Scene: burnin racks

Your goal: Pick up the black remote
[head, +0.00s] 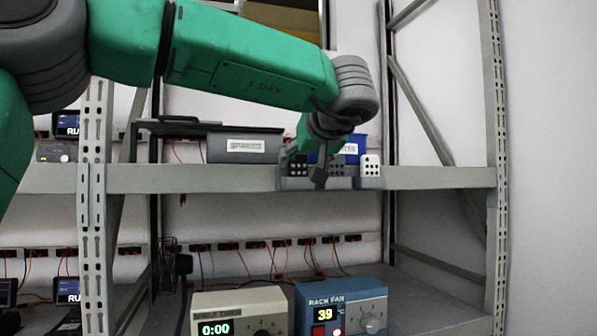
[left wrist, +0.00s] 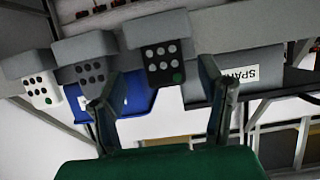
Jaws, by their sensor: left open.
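The black remote (left wrist: 162,62) has grey buttons and one green button. It stands in a grey holder at the shelf edge, and it also shows in the head view (head: 297,166). A grey remote (left wrist: 91,73) and a white remote (left wrist: 41,89) stand in similar holders beside it; in the head view the white remote (head: 370,165) is at the right end. My left gripper (left wrist: 163,92) is open and empty, its fingers spread either side of the black remote in the wrist view. In the head view the gripper (head: 308,168) partly covers the remotes. My right gripper is not seen.
A grey bin (head: 243,146) labelled "SPARES" and a blue bin (head: 350,148) stand behind on the shelf (head: 440,177). Below are a shelf timer box (head: 240,308) and a blue rack fan box (head: 342,305). A rack post (head: 92,190) stands left. The shelf's right end is clear.

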